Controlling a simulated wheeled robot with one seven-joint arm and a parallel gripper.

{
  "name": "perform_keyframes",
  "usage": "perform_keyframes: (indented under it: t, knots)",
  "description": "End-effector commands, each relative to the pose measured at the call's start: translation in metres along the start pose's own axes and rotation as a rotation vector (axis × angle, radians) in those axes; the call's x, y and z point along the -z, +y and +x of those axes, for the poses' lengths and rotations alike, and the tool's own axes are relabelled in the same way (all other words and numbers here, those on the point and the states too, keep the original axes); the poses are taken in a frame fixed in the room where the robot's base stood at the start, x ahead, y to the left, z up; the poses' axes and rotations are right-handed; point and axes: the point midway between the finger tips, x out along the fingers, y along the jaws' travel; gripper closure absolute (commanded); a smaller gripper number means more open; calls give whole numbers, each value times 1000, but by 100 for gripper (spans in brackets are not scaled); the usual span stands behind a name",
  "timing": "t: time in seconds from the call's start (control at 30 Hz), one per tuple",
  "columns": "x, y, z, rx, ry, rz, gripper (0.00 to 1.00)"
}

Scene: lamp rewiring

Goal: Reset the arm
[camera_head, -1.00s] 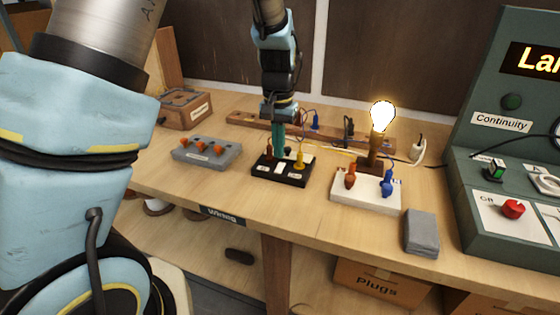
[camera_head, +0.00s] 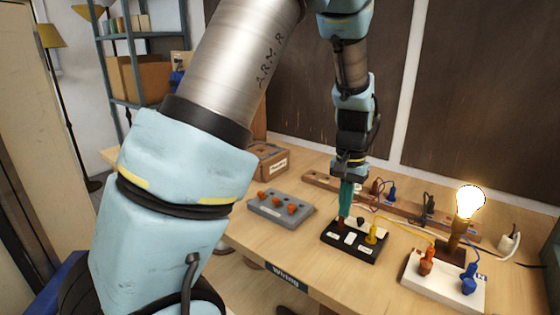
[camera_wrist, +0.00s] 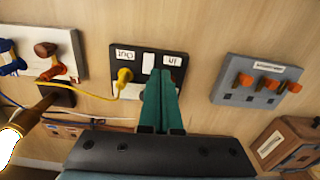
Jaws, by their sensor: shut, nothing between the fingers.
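My gripper (camera_head: 346,200) has teal fingers and points down over the black block (camera_head: 340,247) on the wooden bench. The fingers are shut with nothing between them. In the wrist view the fingers (camera_wrist: 162,92) overlap the block's face and hide part of it. A yellow plug (camera_head: 372,232) sits in this block, and a brown plug (camera_head: 341,224) shows beside the fingertips in the head view. I cannot tell whether the fingers touch the block. The lit bulb (camera_head: 469,201) stands to the right, behind the white block (camera_head: 422,283) with an orange and a blue plug.
A grey block (camera_head: 266,211) with several orange plugs sits left of the black block. A wooden box (camera_head: 268,164) stands behind it. A wooden rail (camera_head: 320,179) with plugs and wires runs along the back. The bench front between the blocks is clear.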

Motion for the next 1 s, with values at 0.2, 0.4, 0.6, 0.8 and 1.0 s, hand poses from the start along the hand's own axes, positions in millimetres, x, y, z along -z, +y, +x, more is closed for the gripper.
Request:
perform_keyframes:
  t: [0.2, 0.4, 0.6, 0.8, 1.0]
  knots:
    - [-60, -92, -21, -8, 42, -222, 100]
    - [-138, -153, -34, 7, 89, -425, 100]
    - [-197, -178, -39, 34, 120, -560, 100]
    - [-216, -184, -39, 45, 130, -604, 100]
    - [-216, -184, -39, 45, 130, -604, 100]
